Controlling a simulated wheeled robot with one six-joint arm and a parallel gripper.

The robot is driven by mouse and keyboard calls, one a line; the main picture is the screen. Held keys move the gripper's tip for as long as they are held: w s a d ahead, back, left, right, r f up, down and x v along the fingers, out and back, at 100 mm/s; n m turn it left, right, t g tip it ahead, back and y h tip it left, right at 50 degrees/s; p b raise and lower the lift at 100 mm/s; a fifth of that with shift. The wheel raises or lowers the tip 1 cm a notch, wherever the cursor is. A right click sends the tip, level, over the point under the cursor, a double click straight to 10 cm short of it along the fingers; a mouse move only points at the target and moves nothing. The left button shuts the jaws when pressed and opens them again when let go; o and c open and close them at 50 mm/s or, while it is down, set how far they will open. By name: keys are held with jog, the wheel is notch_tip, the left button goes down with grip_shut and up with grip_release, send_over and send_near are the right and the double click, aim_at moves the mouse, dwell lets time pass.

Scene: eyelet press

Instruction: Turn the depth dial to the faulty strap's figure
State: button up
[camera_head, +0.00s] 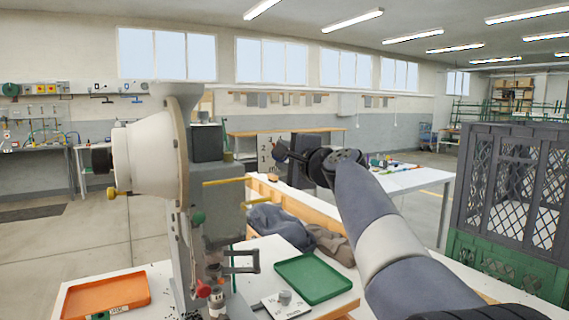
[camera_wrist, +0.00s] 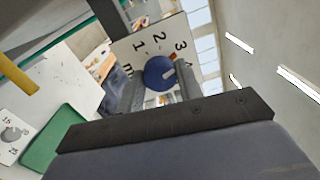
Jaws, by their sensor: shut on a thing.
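The dial has a round blue knob (camera_wrist: 157,73) on a white plate (camera_wrist: 130,47) marked 1, 2 and 3, with other marks partly hidden. A pale mark on the knob faces right, toward the 3 side; a small orange-red mark sits by the 3. My gripper (camera_wrist: 160,88) is shut on the knob, a finger on each side. In the head view the plate (camera_head: 264,146) stands behind the press and my gripper (camera_head: 284,153) reaches it from the right, its fingertips hard to make out. I cannot pick out a faulty strap or its figure.
The tall press (camera_head: 218,180) stands left of my arm. An orange tray (camera_head: 78,298) and a green tray (camera_head: 318,276) lie on the bench. A small plate with a grey knob (camera_head: 285,298) lies beside the green tray. Grey and green crates (camera_head: 482,190) stand at the right.

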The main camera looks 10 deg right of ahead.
jog(key=shift+n+b, duration=0.3)
jog(key=shift+n, duration=0.3)
jog(key=o, duration=1)
jog(key=b+v, duration=0.2)
jog(key=v, duration=0.8)
jog(key=shift+s+d, duration=0.1)
jog(key=shift+s, duration=0.3)
jog(key=shift+w, duration=0.1)
jog(key=p+x, duration=0.2)
jog(key=x, duration=0.8)
jog(key=shift+w, duration=0.35)
